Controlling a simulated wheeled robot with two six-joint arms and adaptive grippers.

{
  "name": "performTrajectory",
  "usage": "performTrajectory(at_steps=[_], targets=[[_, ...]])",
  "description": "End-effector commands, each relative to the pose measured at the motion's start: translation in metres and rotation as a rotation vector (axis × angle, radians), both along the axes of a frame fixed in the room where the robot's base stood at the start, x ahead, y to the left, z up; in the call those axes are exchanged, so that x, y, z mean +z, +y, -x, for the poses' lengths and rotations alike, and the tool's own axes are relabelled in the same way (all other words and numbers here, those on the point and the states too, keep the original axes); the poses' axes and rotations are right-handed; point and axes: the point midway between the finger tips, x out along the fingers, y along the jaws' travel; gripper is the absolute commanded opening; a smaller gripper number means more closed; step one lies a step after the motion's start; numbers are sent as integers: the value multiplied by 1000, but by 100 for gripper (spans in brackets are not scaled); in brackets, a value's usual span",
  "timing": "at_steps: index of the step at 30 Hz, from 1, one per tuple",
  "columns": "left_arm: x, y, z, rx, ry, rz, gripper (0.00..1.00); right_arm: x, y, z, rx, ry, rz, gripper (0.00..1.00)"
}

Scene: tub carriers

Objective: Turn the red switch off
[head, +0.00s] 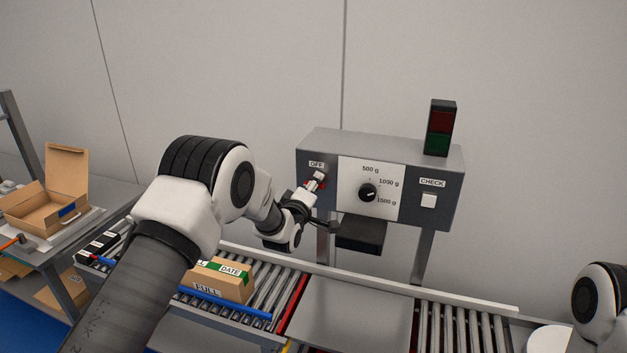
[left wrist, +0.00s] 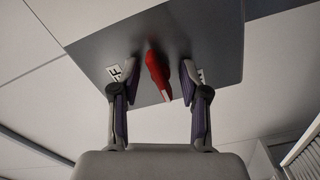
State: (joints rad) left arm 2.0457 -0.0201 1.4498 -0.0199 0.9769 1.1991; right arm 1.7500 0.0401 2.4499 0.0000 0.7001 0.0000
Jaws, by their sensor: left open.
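The red switch (head: 322,182) is on the left part of the grey control box front, below the OFF label (head: 316,164). My left gripper (head: 315,184) is at the switch and covers part of it in the head view. In the left wrist view the red lever (left wrist: 157,72) stands between the two open fingers of my left gripper (left wrist: 158,78), with a visible gap on each side. The OFF label (left wrist: 115,73) is partly hidden behind the left finger, and another label is mostly hidden behind the right one. My right gripper is not in view.
The control box (head: 308,193) also bears a black dial (head: 368,193), a white CHECK button (head: 428,201) and a red-green lamp (head: 440,128). Below, a brown carton (head: 222,281) sits on the roller conveyor (head: 290,287). An open carton (head: 50,203) is at far left.

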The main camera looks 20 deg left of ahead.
Motion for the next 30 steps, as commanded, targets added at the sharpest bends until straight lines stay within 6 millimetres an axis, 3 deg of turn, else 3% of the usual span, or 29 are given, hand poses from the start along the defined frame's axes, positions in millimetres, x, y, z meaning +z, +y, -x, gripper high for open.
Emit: performTrajectory(at_steps=[6, 7, 10, 11, 22, 30], targets=[[-1, 0, -1, 1, 2, 0, 45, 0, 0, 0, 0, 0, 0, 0], [-1, 0, -1, 1, 2, -1, 41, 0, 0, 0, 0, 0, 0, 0], [-1, 0, -1, 1, 2, -1, 6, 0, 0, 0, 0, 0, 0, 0], [-1, 0, -1, 1, 2, -1, 0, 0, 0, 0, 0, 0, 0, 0], [-2, 0, -1, 0, 0, -18, 0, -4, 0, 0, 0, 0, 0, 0], [-6, 0, -1, 0, -4, -123, 0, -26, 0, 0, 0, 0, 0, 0]])
